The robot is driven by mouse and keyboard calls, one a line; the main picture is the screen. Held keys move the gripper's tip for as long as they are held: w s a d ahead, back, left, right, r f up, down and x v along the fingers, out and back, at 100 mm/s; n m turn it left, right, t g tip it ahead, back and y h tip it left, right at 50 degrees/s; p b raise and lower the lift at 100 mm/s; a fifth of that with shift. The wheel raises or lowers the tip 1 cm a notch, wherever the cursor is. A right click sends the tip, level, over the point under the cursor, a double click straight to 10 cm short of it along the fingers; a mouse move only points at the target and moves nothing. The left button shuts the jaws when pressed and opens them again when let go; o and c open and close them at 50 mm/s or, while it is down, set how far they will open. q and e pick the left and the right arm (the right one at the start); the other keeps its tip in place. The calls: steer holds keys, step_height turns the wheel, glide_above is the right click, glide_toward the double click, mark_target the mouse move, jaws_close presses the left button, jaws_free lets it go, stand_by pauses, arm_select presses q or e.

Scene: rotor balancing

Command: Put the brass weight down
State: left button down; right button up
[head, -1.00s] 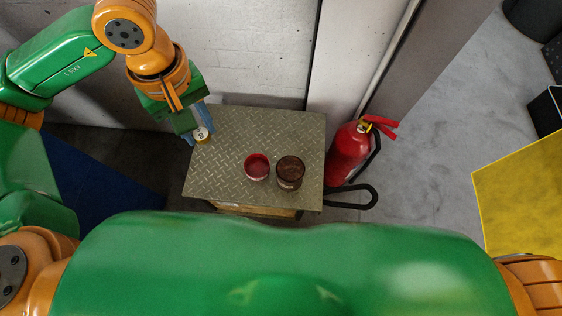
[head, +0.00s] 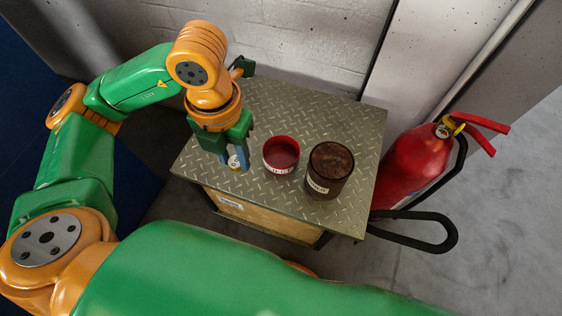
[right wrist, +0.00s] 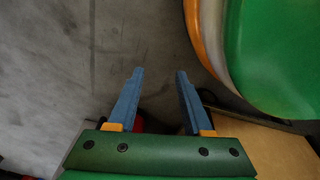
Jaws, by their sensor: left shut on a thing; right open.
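The brass weight (head: 234,163) is small, with a pale top and a brassy side. My left gripper (head: 236,160) is shut on it, with blue fingers on both sides, over the left front part of the diamond-plate table top (head: 285,100). I cannot tell whether the weight touches the plate. My right gripper (right wrist: 155,95) is open and empty in the right wrist view, above the grey floor.
A red cup (head: 281,154) with a label stands just right of the left gripper. A larger dark brown labelled container (head: 329,170) stands beside it. A red fire extinguisher (head: 415,162) is right of the table. The plate's back part is clear.

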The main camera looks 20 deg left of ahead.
arm_select(q)
steer(key=b, duration=0.2)
glide_toward(281, 160)
steer(key=s+a, duration=0.1)
steer(key=s, duration=0.2)
steer(key=w+f, duration=0.1)
steer(key=w+f+b, duration=0.1)
steer(key=shift+w+d+f, duration=0.3)
steer(key=shift+w+d, duration=0.05)
steer(key=shift+d, duration=0.05)
steer(key=f, duration=0.1)
steer(key=f+b, duration=0.1)
steer(key=f, duration=0.1)
steer(key=shift+w+d, duration=0.1)
steer(key=shift+w, duration=0.1)
steer(key=shift+f, duration=0.2)
arm_select(e)
steer(key=shift+y, duration=0.3)
steer(key=w+a, duration=0.3)
steer(key=w, duration=0.1)
steer(key=shift+r, duration=0.3)
arm_select(q)
steer(key=shift+f, duration=0.15)
steer(key=c, duration=0.5)
jaws_free()
steer(key=shift+c, duration=0.2)
arm_select(e)
steer(key=shift+w+r, duration=0.15)
